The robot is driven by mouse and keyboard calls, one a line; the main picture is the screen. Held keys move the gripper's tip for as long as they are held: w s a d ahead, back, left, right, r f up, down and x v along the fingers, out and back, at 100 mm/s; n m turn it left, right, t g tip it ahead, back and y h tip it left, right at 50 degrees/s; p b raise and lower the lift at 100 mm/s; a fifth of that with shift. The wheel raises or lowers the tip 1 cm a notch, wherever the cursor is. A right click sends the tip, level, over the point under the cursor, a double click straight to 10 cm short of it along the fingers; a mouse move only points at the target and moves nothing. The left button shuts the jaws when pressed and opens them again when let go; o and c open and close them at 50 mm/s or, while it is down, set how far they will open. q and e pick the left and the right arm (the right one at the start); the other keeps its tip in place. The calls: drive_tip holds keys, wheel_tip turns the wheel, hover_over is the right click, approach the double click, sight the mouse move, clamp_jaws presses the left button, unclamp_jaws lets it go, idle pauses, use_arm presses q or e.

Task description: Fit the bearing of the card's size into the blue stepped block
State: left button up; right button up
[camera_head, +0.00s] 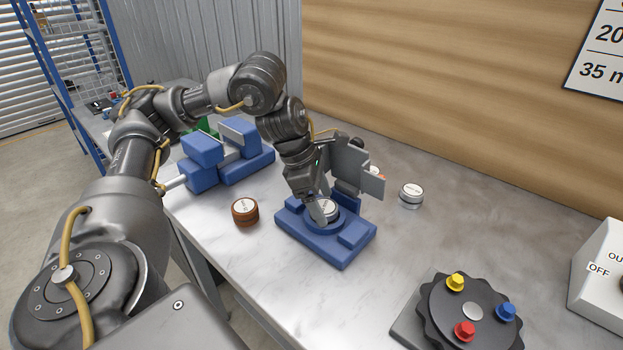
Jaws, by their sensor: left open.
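The blue stepped block (350,238) stands on the grey table near the middle of the picture. A silver bearing with a white label (328,208) sits at the block's round seat; my gripper partly hides it, so I cannot tell if it is fully seated. My left gripper (343,202) is open, right above the block, with one finger beside this bearing. A brown bearing (245,212) lies left of the block. Another silver bearing (411,194) lies to its right. The card (601,50) on the back wall is cut off; "20" and "35 m" show.
A blue vise (225,160) stands behind on the left. A dark knob plate (470,310) with yellow, red and blue buttons is at the front right, beside a white switch box (600,275). Something small and reddish is mostly hidden behind my gripper. The table's front middle is clear.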

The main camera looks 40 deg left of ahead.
use_arm(q)
drive_tip(key=p+v, duration=0.5)
drive_tip(key=v, duration=0.6)
drive_tip(key=shift+r, duration=0.3)
use_arm(e)
drive_tip(key=shift+s+a+r, duration=0.2)
drive_tip(key=shift+a+r, duration=0.15)
drive_tip(key=shift+r, duration=0.5)
drive_tip(key=shift+s+a+r, duration=0.15)
drive_tip(key=shift+a+r, duration=0.25)
drive_tip(key=shift+r, duration=0.4)
drive_tip(key=shift+s+a+r, duration=0.2)
drive_tip(key=shift+a+r, duration=0.15)
drive_tip(key=shift+r, duration=0.5)
use_arm(q)
drive_tip(key=shift+d, duration=0.1)
